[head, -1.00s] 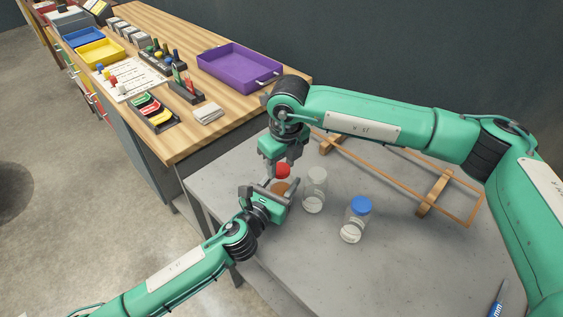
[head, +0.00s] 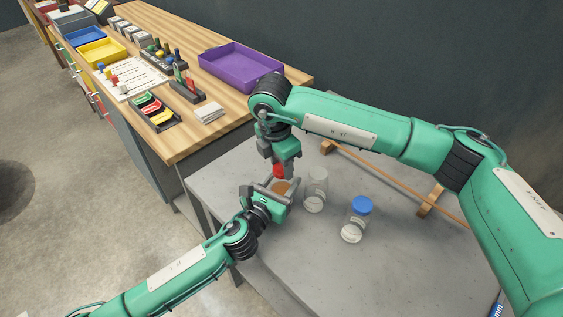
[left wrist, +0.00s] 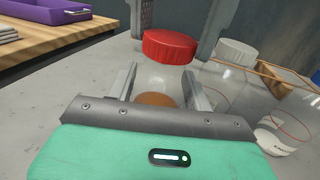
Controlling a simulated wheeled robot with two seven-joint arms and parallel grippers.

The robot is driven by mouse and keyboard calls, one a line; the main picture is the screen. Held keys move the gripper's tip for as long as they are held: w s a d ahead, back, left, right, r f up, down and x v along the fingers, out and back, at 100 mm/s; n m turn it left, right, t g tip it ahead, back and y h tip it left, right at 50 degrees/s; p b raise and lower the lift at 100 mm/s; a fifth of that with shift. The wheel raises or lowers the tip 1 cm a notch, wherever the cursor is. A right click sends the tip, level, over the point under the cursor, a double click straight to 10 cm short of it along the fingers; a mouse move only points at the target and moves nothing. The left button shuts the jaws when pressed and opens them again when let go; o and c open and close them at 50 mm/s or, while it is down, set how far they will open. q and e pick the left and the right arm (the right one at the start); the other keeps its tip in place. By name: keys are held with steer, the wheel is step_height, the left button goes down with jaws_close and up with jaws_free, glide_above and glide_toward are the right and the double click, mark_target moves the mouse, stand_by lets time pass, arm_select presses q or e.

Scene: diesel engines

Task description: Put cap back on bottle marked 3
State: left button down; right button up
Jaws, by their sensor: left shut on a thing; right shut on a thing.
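My left gripper (head: 280,188) is shut on a clear bottle (left wrist: 160,78) with brown contents (head: 281,187); the fingers stand on both sides of it in the left wrist view. My right gripper (head: 279,166) is shut on a red cap (head: 279,171). The cap also shows in the left wrist view (left wrist: 170,47), at the bottle's top end; I cannot tell whether it touches the rim. A white-capped bottle (head: 316,190) and a blue-capped bottle (head: 356,220) stand upright to the right. No number 3 is readable.
The bottles stand on a grey table (head: 300,255), with free room at its front. A wooden rack (head: 400,188) lies behind on the right. A wooden bench (head: 200,140) at the left carries a purple tray (head: 240,70) and several small items.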

steer(key=m, duration=0.5)
steer(key=shift+g, duration=0.3)
steer(key=m, duration=0.3)
steer(key=shift+m, duration=0.3)
steer(key=o, duration=1)
steer(key=shift+r, duration=2.3)
